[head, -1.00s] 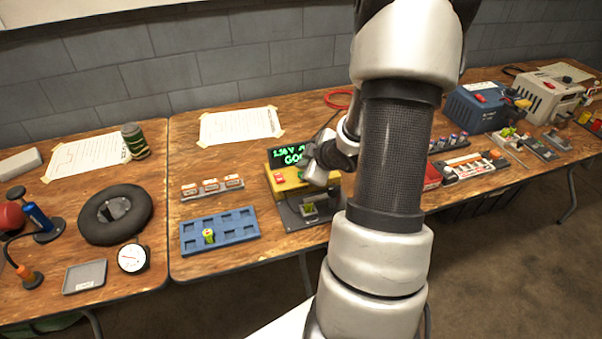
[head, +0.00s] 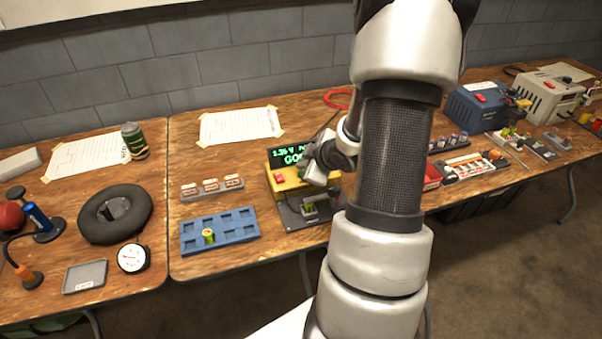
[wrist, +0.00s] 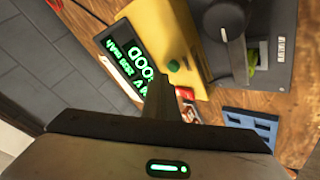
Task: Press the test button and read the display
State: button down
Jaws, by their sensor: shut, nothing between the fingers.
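The yellow tester (head: 290,186) stands on the middle bench with a lit black display (head: 283,157). A green button (wrist: 173,66) is on the tester's yellow face. My gripper (wrist: 178,88) is shut and empty, its tip right by this button; I cannot tell whether they touch. In the head view my gripper (head: 311,168) is over the tester. A green cell (head: 308,208) sits in the tester's cradle.
A blue tray (head: 240,233) with one cell lies front left of the tester, a rack of labelled blocks (head: 212,187) behind it. A taped paper (head: 240,125) lies at the back. A blue charger box (head: 485,106) stands right. My arm hides the bench right of the tester.

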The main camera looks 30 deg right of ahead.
jog(key=shift+f, duration=0.4)
jog(key=shift+f+b, duration=0.4)
jog(key=shift+b, duration=0.15)
dwell(0.6)
jog(key=shift+r+p, duration=0.8)
jog(key=shift+p, duration=0.05)
notch_tip(320, 180, up, 5)
jog(key=p, duration=0.4)
jog(key=shift+p, duration=0.35)
